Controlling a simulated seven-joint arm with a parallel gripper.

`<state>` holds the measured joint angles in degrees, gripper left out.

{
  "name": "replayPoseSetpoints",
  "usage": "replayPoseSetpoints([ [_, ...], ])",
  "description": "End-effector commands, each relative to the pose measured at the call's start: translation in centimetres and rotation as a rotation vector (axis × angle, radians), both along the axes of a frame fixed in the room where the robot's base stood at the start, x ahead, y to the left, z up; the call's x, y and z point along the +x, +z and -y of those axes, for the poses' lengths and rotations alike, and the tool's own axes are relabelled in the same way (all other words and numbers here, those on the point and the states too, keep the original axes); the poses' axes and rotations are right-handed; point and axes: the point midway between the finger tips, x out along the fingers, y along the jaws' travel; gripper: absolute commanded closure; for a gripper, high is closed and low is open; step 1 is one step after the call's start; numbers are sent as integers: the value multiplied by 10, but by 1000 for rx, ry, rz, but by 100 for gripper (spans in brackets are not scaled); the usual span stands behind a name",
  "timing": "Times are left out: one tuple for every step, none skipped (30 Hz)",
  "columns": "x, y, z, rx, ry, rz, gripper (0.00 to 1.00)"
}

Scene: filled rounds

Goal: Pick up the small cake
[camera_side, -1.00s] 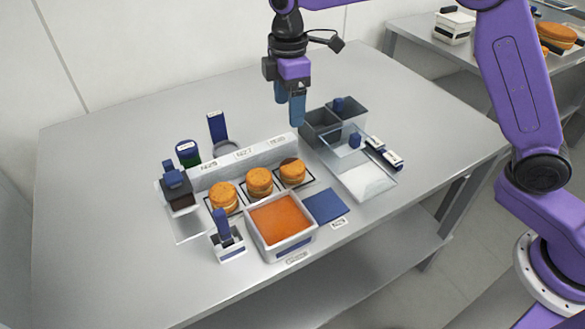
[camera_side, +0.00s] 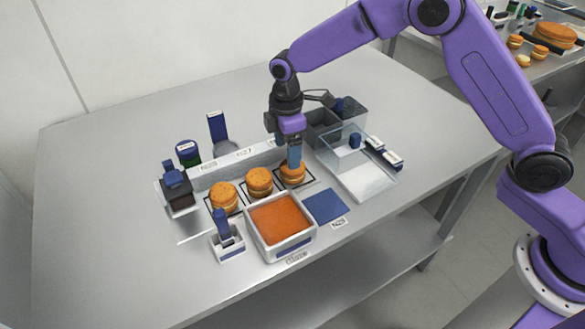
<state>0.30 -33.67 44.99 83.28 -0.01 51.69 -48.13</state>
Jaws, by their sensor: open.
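Three small round orange-brown cakes stand in a row on dark-outlined squares on the table: a left cake (camera_side: 223,197), a middle cake (camera_side: 259,182) and a right cake (camera_side: 292,175). Each looks like two rounds with a pale filling. My gripper (camera_side: 293,163) points down at the right cake. Its blue fingers are open and reach the cake's top or sides; I cannot tell whether they touch it. The fingers hide part of this cake, which still sits on its square.
A white tub of orange filling (camera_side: 281,222) stands in front of the cakes, beside a blue square (camera_side: 325,206). A long labelled block (camera_side: 225,168) runs behind them. Grey bins (camera_side: 322,128) and a clear-sided box (camera_side: 365,178) stand at right. The table's left side is clear.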

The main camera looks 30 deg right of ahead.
Motion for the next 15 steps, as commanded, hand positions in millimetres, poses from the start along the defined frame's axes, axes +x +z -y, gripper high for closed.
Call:
replayPoseSetpoints([
  [-1,-3,1,-1,0,-1,22],
  [-1,-5,2,-2,-1,-2,22],
  [-2,-9,3,-2,-1,-3,22],
  [-2,-12,4,-2,-1,-3,22],
  [-3,-16,6,-3,0,-3,22],
  [-4,-22,8,-2,0,-4,22],
  [-5,-27,9,-2,-1,-4,22],
  [-6,-31,11,-2,-1,-4,22],
  [-6,-36,11,-3,0,-3,22],
  [-6,-40,10,-3,1,-3,22],
  [-6,-43,10,-3,1,-3,22],
  [-5,-47,10,-2,1,-2,22],
  [-6,-49,10,-2,1,-2,22],
  [-6,-51,10,-2,1,-2,22],
  [-5,-52,10,-1,0,-2,22],
])
